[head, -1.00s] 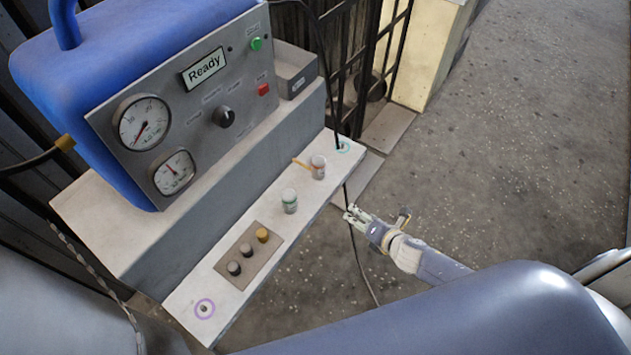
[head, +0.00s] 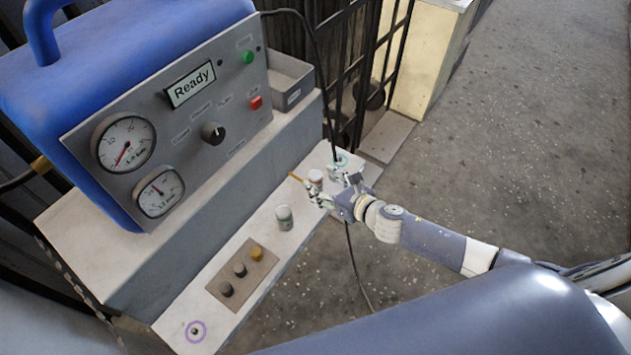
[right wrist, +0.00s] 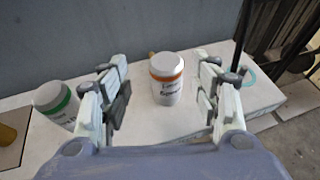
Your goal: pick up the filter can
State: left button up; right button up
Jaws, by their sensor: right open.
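Two white cans stand upright on the pale shelf (head: 190,310); I cannot read their labels clearly enough to tell which is the filter can. The orange-banded can (head: 315,178) is partly hidden by my right gripper (head: 337,190). In the right wrist view this can (right wrist: 167,85) stands between and beyond the two open fingers, apart from both. The green-banded can (head: 284,218) stands nearer the front; in the right wrist view it (right wrist: 57,106) is left of the fingers. My right gripper is open and empty. My left gripper is not in view.
A thin orange stick (head: 296,177) lies beside the orange-banded can. A plate with several knobs (head: 242,271) is farther along the shelf. A black cable (head: 329,110) hangs near the gripper at the shelf's far end. A grey panel wall (head: 230,165) rises behind the cans.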

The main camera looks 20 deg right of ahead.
aim_at(319, 178)
jog(key=x, duration=0.5)
jog(key=shift+w+d, duration=0.1)
jog(key=shift+d, duration=0.2)
jog(key=c, duration=1.2)
